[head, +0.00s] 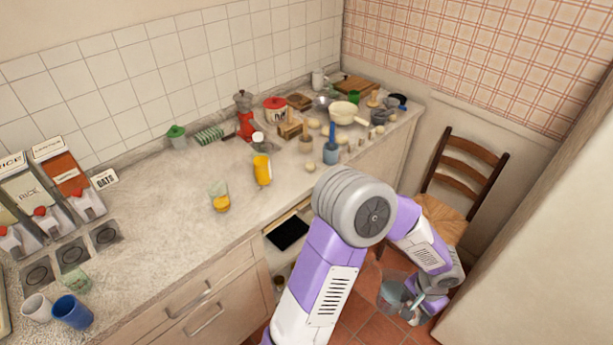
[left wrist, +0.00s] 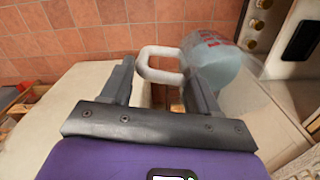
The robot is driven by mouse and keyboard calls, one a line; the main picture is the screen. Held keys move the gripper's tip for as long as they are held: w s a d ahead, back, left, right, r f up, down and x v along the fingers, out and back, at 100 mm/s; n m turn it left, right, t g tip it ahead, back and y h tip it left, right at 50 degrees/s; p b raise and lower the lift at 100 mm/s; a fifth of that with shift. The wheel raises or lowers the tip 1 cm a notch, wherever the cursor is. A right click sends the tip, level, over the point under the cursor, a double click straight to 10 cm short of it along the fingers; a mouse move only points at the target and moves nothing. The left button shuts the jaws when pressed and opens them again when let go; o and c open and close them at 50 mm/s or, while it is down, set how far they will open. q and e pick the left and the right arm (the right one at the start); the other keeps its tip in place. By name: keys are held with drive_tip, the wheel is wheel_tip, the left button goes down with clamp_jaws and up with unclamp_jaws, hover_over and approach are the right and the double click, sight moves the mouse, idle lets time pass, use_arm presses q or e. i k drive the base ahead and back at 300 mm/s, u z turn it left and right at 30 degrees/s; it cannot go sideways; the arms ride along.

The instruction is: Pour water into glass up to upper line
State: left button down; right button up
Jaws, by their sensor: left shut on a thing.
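My left gripper (head: 418,300) is low on the right in the head view, away from the counter. It is shut on the pale handle of a clear jug (head: 391,294) holding bluish water. In the left wrist view my gripper (left wrist: 158,84) has the handle between its fingers. The jug (left wrist: 216,62) there has red marks and looks tilted in the picture. A clear glass (head: 218,188) with orange-yellow in its lower part stands on the counter. No marked line can be made out on it. My right gripper is not in view.
A yellow cup (head: 262,170) stands right of the glass. A greenish glass (head: 76,281), white mug (head: 37,308) and blue cup (head: 72,313) are at the counter's left. Pots and utensils crowd the back right. A wooden chair (head: 468,175) stands right. Bare counter (head: 155,215) lies left of the glass.

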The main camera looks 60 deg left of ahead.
sight(217, 192)
drive_tip(key=z, duration=0.05)
drive_tip(key=k, duration=0.55)
drive_tip(key=u, duration=1.15)
drive_tip(key=i, duration=0.5)
drive_tip(key=z, duration=0.05)
